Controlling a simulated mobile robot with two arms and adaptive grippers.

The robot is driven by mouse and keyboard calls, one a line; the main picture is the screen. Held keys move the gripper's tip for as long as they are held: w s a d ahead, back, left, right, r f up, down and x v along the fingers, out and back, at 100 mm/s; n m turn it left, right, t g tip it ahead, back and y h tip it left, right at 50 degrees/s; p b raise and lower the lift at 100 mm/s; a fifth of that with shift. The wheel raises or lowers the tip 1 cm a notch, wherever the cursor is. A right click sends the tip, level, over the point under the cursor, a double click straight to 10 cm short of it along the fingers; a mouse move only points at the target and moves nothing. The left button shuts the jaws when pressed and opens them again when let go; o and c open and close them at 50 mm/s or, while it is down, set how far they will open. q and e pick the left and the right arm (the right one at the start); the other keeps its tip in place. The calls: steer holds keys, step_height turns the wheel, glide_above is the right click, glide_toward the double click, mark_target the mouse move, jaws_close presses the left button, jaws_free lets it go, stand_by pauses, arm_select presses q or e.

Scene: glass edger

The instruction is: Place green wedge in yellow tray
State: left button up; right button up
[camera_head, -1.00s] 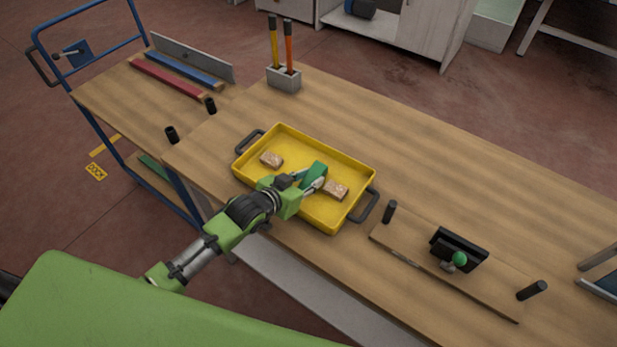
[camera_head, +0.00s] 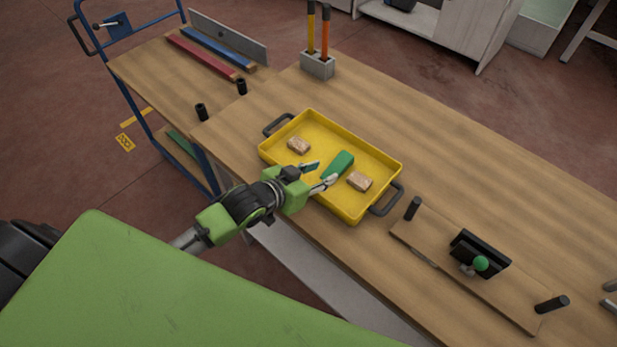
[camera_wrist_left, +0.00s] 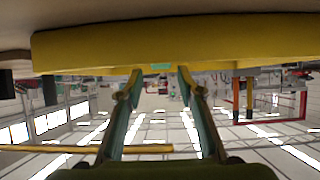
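The green wedge (camera_head: 338,165) lies in the yellow tray (camera_head: 381,157), between two light-brown blocks. My left gripper (camera_head: 320,175) is open at the near side of the tray, with its fingers apart and the wedge just beyond the tips. In the left wrist view, the open fingers (camera_wrist_left: 160,76) have nothing held between them. The yellow tray wall (camera_wrist_left: 230,42) spans the top there, and a small bit of the green wedge (camera_wrist_left: 159,67) shows beyond the tips. My right gripper is not in view.
Two brown blocks (camera_head: 299,145) (camera_head: 359,181) lie in the tray. A board with black pegs and a green-knobbed clamp (camera_head: 480,255) is to the right. A grey holder (camera_head: 317,65) with two upright tools stands behind. The wooden table (camera_head: 440,140) is clear behind the tray.

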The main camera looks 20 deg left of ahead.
arm_select(q)
steer(key=shift+v, duration=2.7)
steer(key=shift+s+f, duration=0.3)
steer(key=shift+s, duration=0.05)
steer(key=s+a+f+n+g+y, duration=0.1)
steer(key=s+f+g+y, duration=0.2)
steer(key=s, duration=0.7)
steer(key=s+a+f+n+g+y, duration=0.1)
steer(key=s+f+g, duration=0.35)
steer(key=s, duration=0.65)
step_height(320, 180, down, 28)
steer(key=s+g+b, duration=0.2)
steer(key=s+a+f+b, duration=0.1)
steer(key=s+a+f, duration=0.2)
steer(key=s+f, duration=1.2)
steer(key=shift+s+f+g, duration=0.25)
steer(key=shift+s+g, duration=0.2)
steer(key=shift+s, duration=0.25)
